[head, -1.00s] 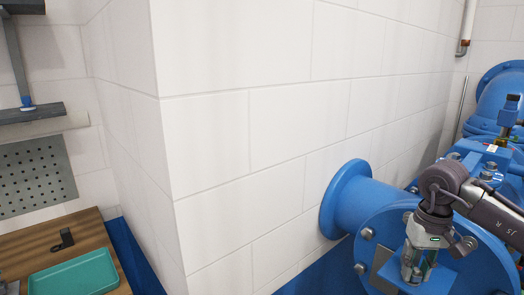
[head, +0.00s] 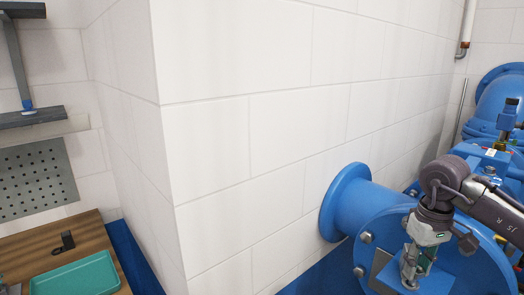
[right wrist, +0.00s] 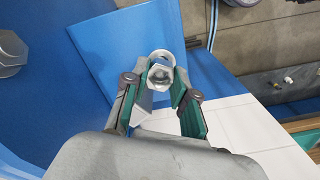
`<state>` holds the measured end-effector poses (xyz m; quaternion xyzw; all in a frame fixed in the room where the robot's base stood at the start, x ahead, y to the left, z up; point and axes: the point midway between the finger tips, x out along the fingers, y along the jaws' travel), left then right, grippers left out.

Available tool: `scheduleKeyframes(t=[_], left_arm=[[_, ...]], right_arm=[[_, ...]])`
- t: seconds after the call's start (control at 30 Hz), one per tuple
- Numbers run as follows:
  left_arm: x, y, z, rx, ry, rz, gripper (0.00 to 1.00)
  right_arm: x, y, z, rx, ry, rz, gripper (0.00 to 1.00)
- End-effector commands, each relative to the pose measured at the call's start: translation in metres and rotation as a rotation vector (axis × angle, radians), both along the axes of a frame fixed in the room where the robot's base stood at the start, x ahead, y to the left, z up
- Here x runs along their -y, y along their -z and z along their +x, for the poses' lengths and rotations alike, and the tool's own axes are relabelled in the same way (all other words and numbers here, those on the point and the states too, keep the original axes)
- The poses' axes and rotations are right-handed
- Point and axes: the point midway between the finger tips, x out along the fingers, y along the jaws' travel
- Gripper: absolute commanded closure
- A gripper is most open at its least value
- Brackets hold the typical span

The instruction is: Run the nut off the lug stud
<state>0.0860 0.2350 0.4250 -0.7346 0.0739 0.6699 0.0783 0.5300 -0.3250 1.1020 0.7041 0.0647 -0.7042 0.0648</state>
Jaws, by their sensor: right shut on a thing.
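My right gripper (head: 412,274) is in front of the big blue flange at the lower right of the head view. In the right wrist view its two green-padded fingers (right wrist: 161,82) are closed on a silvery hex nut (right wrist: 160,76). A pale metal ring or round end (right wrist: 162,56) shows just beyond the nut, in front of a blue plate (right wrist: 120,45). I cannot make out the lug stud clearly, nor whether the nut is still on it. The fingers hide the nut in the head view. My left gripper is not in view.
The blue flange (head: 455,255) carries several bolts, one showing large in the wrist view (right wrist: 10,50). A blue pipe (head: 352,200) runs to the white block wall. A teal tray (head: 75,274) lies on a wooden bench (head: 35,245) at lower left, beside a small black part (head: 65,241).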

Motion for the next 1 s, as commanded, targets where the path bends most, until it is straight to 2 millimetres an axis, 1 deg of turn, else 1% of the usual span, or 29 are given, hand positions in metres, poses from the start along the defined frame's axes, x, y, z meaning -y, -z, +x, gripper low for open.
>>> scheduleKeyframes(t=[0.03,0.7,1.0], left_arm=[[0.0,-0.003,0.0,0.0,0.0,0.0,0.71],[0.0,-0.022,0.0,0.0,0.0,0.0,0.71],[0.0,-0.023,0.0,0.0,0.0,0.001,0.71]], right_arm=[[0.0,-0.004,0.0,0.001,0.0,0.0,1.0],[0.0,-0.03,0.0,0.001,0.0,0.0,1.0],[0.0,-0.033,0.0,0.0,0.0,0.0,1.0]])
